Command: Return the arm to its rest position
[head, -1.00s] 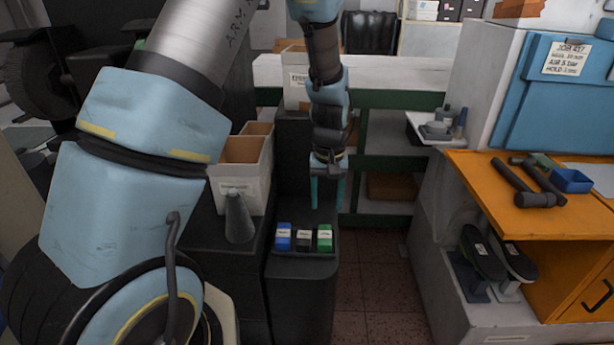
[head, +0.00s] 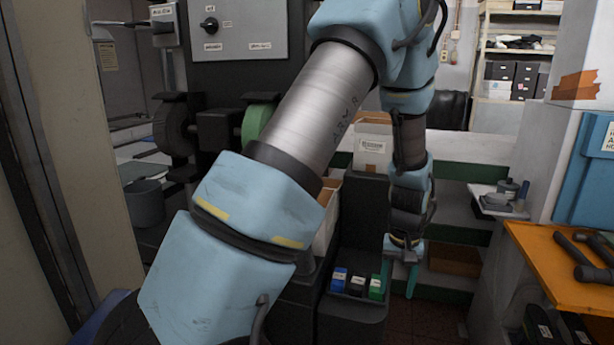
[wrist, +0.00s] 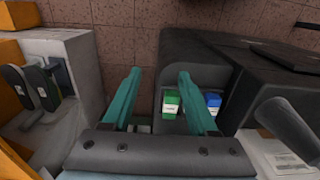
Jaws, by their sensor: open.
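My gripper (head: 400,276) hangs down at the end of my arm, with its two teal fingers apart and nothing between them. In the head view it is just right of a dark bin holding a blue box (head: 339,281), a black box (head: 357,286) and a green box (head: 376,288). In the wrist view my gripper (wrist: 158,95) has its fingers spread, with one finger overlapping the bin's edge near the green box (wrist: 170,104) and the blue box (wrist: 213,103). The black box is not visible there.
A green-edged shelf unit (head: 460,235) is behind my gripper. Tiled floor (wrist: 115,45) shows clear between bench and bin.

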